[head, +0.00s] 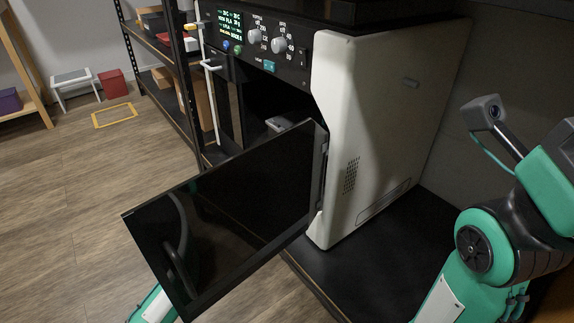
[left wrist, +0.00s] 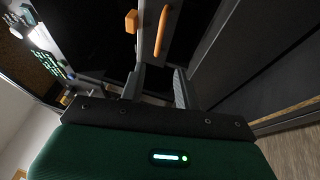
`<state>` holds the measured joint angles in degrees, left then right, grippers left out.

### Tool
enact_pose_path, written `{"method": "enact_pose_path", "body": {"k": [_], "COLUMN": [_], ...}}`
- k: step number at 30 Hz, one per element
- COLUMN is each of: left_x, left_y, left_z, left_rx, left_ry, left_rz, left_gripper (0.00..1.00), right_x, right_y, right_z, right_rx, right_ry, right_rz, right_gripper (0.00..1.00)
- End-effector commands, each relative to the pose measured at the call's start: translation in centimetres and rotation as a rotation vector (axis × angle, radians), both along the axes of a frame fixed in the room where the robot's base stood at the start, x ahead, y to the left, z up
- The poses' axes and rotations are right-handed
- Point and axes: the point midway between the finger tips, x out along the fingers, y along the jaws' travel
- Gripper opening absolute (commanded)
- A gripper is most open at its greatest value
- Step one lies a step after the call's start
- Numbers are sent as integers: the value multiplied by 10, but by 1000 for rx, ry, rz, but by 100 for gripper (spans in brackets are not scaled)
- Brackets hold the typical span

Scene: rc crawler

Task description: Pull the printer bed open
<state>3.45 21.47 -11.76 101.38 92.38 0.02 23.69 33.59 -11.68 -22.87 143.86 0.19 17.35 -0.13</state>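The printer (head: 385,130) is a white and black box with its dark door (head: 235,215) swung open toward me. Inside the dark opening a small grey part (head: 280,123) shows; I cannot tell if it belongs to the bed. In the left wrist view an orange bar like a handle (left wrist: 161,32) lies just ahead of my left gripper (left wrist: 161,88). Its two grey fingers are apart, with nothing seen between them. In the head view the left gripper is hidden behind the door. My right arm shows at the right, but its gripper does not.
The control panel (head: 262,40) with knobs and a lit screen is above the opening. A black shelf rack (head: 165,70) stands at the left. A smaller orange piece (left wrist: 131,20) is beside the bar. The wooden floor (head: 75,200) at the left is mostly clear.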

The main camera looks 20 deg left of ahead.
Motion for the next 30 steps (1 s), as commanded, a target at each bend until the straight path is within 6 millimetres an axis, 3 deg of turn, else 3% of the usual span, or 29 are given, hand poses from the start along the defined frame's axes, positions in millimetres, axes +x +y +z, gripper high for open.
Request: {"method": "enact_pose_path", "body": {"k": [21, 30], "left_x": [101, 126], "left_y": [-27, -34], "left_z": [18, 23], "left_rx": [2, 1], "left_ry": [-1, -1], "left_rz": [0, 1], "left_gripper": [32, 32], "right_x": [1, 0], "right_y": [0, 1], "right_z": [-1, -5], "right_rx": [-1, 2], "right_ry": [3, 2], "right_rz": [0, 1], "right_gripper": [36, 36]}}
